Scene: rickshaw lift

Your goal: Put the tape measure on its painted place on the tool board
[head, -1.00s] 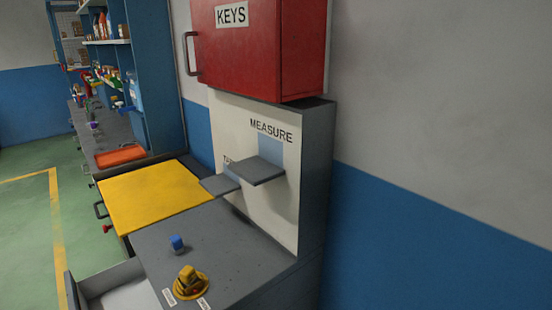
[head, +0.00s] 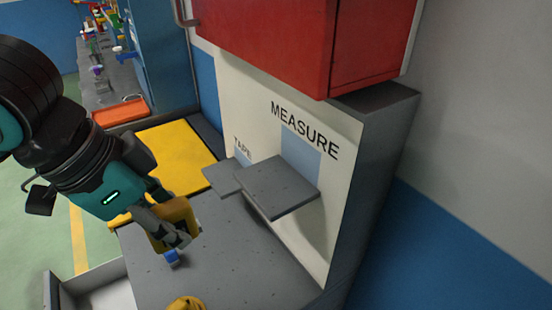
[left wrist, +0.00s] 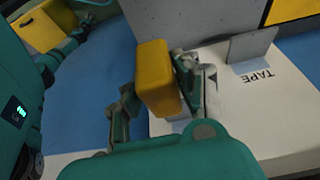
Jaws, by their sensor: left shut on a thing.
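The tape measure (head: 174,213), a yellow block, is held between the fingers of my left gripper (head: 170,226) above the grey bench top. In the left wrist view the yellow block (left wrist: 157,75) sits between the two fingers. The tool board (head: 250,100) is the white upright panel to the right of the gripper. It has light blue painted patches under the words MEASURE (head: 304,130) and TAPE (head: 242,149). A larger grey shelf (head: 278,187) juts out below the MEASURE patch, and a smaller one (head: 222,177) below TAPE. The tape measure is apart from both.
A red cabinet (head: 300,40) overhangs the board. A blue object (head: 171,258) stands on the grey bench (head: 230,265) just below the gripper. A yellow item (head: 186,303) is at the bottom edge. An open drawer (head: 105,298) is at the lower left.

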